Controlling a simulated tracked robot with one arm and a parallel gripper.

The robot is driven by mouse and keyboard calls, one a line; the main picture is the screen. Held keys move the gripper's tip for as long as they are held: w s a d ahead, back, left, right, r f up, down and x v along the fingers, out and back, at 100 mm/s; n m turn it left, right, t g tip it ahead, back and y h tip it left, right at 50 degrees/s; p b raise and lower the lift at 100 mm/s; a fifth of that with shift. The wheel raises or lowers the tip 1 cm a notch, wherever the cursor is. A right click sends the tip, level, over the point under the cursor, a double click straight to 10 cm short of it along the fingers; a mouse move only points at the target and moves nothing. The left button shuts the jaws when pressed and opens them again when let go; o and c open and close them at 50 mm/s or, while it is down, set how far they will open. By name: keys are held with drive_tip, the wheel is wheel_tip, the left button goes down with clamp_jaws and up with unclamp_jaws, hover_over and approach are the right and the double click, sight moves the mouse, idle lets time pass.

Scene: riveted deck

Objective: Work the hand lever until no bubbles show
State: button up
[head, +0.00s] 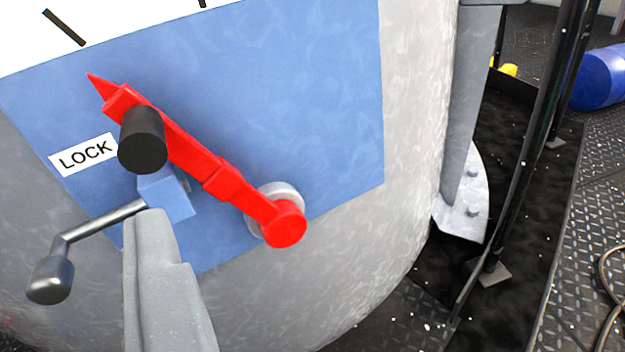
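A red lever (195,160) with a pointed tip and a black knob (142,140) is mounted on a blue plate (290,80) on a large grey rounded body. Its pivot is at the lower right, and its tip points up-left above a LOCK label (84,154). Below the knob is a blue block (168,198) with a bent metal crank ending in a dark grip (50,280). I cannot tell which is the hand lever. My gripper (155,228) shows as grey finger parts just below the blue block; contact and opening are unclear. No bubbles or sight glass can be made out.
A grey metal bracket (470,160) with bolts stands right of the body. Dark posts (520,170) rise beside it from a black strip speckled white. A blue cylinder (600,80), a yellow object and a cable lie on the treadplate deck at right.

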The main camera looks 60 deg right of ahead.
sight(150, 159)
drive_tip(key=shift+h, duration=0.3)
drive_tip(key=w+d+b, duration=0.1)
drive_tip(key=w+d, duration=0.2)
drive_tip(key=w+d+f+b, duration=0.1)
drive_tip(key=w+d, duration=0.2)
drive_tip(key=w+d+f+b, duration=0.1)
drive_tip(key=w+d, duration=0.1)
drive_tip(key=d, duration=0.1)
drive_tip(key=shift+w+d+f, duration=0.25)
drive_tip(key=shift+w+d, duration=0.15)
clamp_jaws()
drive_tip(key=shift+w+a+f, duration=0.1)
drive_tip(key=shift+a, duration=0.4)
drive_tip(key=shift+s+d+r, duration=0.2)
drive_tip(key=shift+d+r, duration=0.05)
drive_tip(key=shift+d, duration=0.4)
